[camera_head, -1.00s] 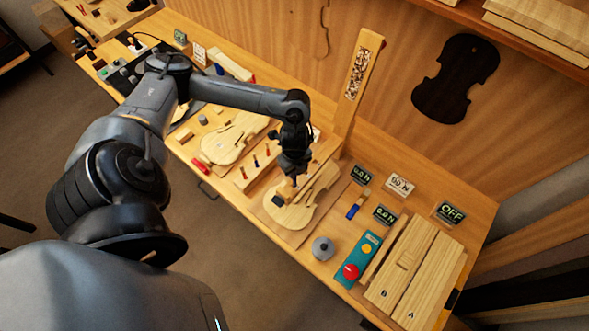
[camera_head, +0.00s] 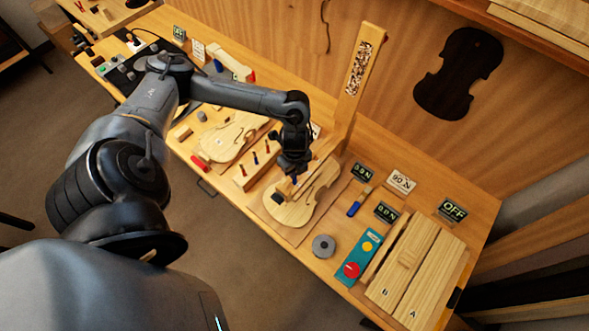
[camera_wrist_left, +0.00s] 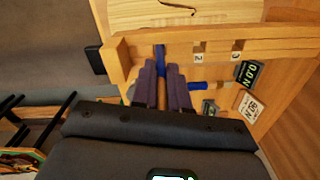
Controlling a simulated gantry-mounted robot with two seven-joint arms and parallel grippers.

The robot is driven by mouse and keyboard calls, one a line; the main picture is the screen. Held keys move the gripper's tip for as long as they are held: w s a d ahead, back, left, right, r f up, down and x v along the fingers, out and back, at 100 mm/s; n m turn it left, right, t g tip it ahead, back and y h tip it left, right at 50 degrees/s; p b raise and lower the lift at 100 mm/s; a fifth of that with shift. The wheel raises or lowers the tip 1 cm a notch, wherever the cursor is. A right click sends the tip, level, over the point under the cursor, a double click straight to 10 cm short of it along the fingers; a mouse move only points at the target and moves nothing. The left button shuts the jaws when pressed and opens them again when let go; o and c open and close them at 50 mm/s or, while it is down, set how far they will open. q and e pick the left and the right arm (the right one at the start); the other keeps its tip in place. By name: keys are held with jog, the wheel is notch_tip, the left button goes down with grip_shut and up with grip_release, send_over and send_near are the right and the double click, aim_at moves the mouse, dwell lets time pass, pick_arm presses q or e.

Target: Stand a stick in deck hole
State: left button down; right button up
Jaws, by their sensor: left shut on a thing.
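My left gripper (camera_head: 294,178) is over the wooden deck bar (camera_head: 322,153), which spans a pale violin plate (camera_head: 318,198). In the left wrist view, the gripper's fingers (camera_wrist_left: 161,84) are shut on a thin stick with a blue end (camera_wrist_left: 160,52). The blue end overlaps the deck bar (camera_wrist_left: 270,44), left of the marks 2 and 3. I cannot tell whether its tip is in a hole. My right gripper is not in view.
A tall wooden post (camera_head: 358,75) rises behind the deck bar. Small displays, a blue-handled tool (camera_head: 355,207), a grey round weight (camera_head: 323,246) and a teal button box (camera_head: 361,257) lie to the right. Boards (camera_head: 425,275) fill the right end.

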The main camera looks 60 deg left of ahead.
pick_arm(q)
jog(key=shift+f, duration=0.5)
jog(key=shift+f+b, duration=0.9)
jog(key=shift+f, duration=0.1)
jog(key=shift+f+b, duration=0.8)
jog(key=shift+f, duration=0.45)
jog(key=shift+r, duration=0.15)
jog(key=shift+r+p, duration=4.35)
jog(key=shift+r, duration=0.35)
